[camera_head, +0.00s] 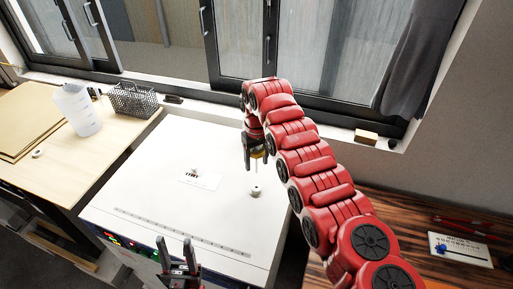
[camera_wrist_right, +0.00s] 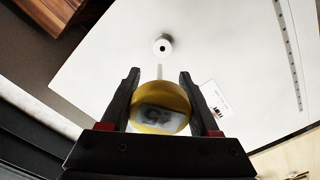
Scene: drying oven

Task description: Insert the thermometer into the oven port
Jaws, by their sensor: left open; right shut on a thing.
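The white drying oven (camera_head: 150,205) stands in the middle with its flat top facing up. A small round port (camera_head: 255,191) with a dark hole sits on that top; it also shows in the right wrist view (camera_wrist_right: 162,46). My right gripper (camera_head: 257,160) is shut on the yellow thermometer (camera_wrist_right: 160,105), whose round head has a display. Its thin pale stem (camera_wrist_right: 159,72) points toward the port in the wrist view, and in the head view it hangs just above or beside the port; contact cannot be told. My left gripper (camera_head: 178,262) is open and empty at the oven's front edge.
A label (camera_head: 200,180) and a ruler-like strip (camera_head: 180,231) lie on the oven top. A wooden table at left holds a white bottle (camera_head: 77,110) and a wire basket (camera_head: 132,99). A dark wooden table (camera_head: 400,215) stands at right. Windows close off the back.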

